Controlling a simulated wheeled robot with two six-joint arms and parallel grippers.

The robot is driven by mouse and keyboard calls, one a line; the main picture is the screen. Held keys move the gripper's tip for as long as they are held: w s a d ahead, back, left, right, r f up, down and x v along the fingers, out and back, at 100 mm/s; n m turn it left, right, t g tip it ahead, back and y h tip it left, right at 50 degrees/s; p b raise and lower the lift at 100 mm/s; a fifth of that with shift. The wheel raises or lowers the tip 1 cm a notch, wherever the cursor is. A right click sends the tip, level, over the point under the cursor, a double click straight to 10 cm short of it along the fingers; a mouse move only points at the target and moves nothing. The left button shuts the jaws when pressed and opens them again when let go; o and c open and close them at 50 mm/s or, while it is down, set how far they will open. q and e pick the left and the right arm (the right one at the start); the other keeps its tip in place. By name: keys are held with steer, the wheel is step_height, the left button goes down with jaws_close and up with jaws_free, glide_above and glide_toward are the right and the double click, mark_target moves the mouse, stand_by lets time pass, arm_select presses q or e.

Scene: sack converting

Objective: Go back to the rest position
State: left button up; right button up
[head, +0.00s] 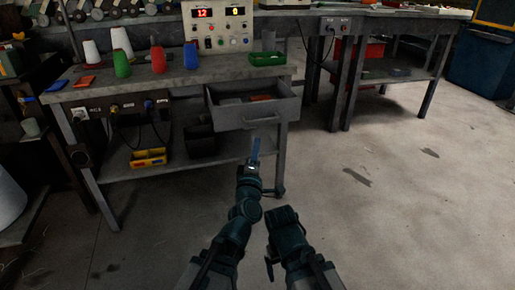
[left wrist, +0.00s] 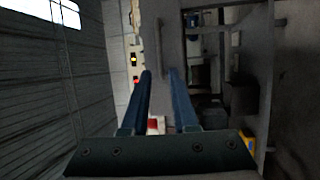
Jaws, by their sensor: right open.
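My left gripper (head: 254,150) reaches forward from the bottom, just below and in front of the pulled-out drawer (head: 250,119). In the left wrist view its two blue fingers (left wrist: 160,73) are apart with nothing held between them. The drawer's handle (left wrist: 159,45) shows beyond the fingertips, apart from them as far as I can tell. My right arm is folded low at the bottom centre, over bare floor. Its gripper (head: 270,262) is open, small and dark, and its fingers are hard to make out.
The workbench (head: 190,75) carries thread cones, a control box (head: 218,28) and a green tray (head: 267,58). An orange item (head: 260,98) lies in the drawer. A yellow bin (head: 148,158) sits on the lower shelf. Another table (head: 400,75) stands back right. Floor at right is clear.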

arm_select(q)
steer(key=shift+f, duration=0.1)
steer(key=s+f+m+g+h, duration=0.35)
steer(key=f+m+g, duration=0.75)
steer(key=f, duration=0.5)
steer(key=s+a+f+m+g+y, duration=0.55)
steer(key=s+a+f+g, duration=0.3)
steer(key=s+a, duration=0.6)
steer(key=s+d+r+m+y+p, duration=0.1)
steer(key=s+d+r+m+p, duration=0.1)
steer(key=s+d+r+p, duration=0.3)
steer(key=s+d+r+m+p, duration=0.1)
steer(key=d+r+m+p, duration=0.15)
steer(key=d, duration=0.45)
step_height(320, 180, up, 37)
steer(key=n+p, duration=0.1)
steer(key=p, duration=3.6)
steer(key=shift+a+g+p, duration=0.2)
steer(key=shift+g+p, duration=0.15)
steer(key=shift+p, duration=0.05)
steer(key=shift+w, duration=0.1)
